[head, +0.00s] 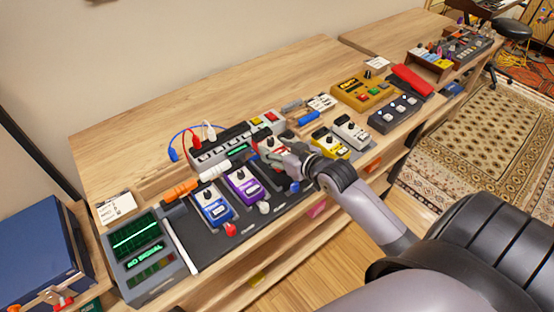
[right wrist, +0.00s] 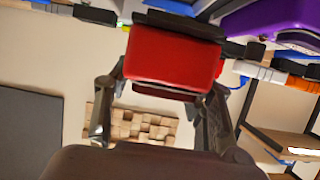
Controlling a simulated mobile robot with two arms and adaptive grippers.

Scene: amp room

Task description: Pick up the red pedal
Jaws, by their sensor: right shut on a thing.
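The red pedal (head: 266,144) is at the right end of the dark pedal board, partly hidden behind my right gripper (head: 290,163). In the right wrist view the red pedal (right wrist: 172,58) shows as a red block with a dark edge, between the two fingers of my right gripper (right wrist: 166,88). The gripper is shut on it. I cannot tell whether the pedal is clear of the board. My left gripper is not in view.
A purple pedal (head: 243,188) and a blue pedal (head: 214,207) stand to the left on the pedal board (head: 210,246). Yellow (head: 328,145) and white (head: 351,132) pedals stand close on the right. A grey power strip with cables (head: 231,144) lies behind. The wooden tabletop (head: 160,123) is clear at the back.

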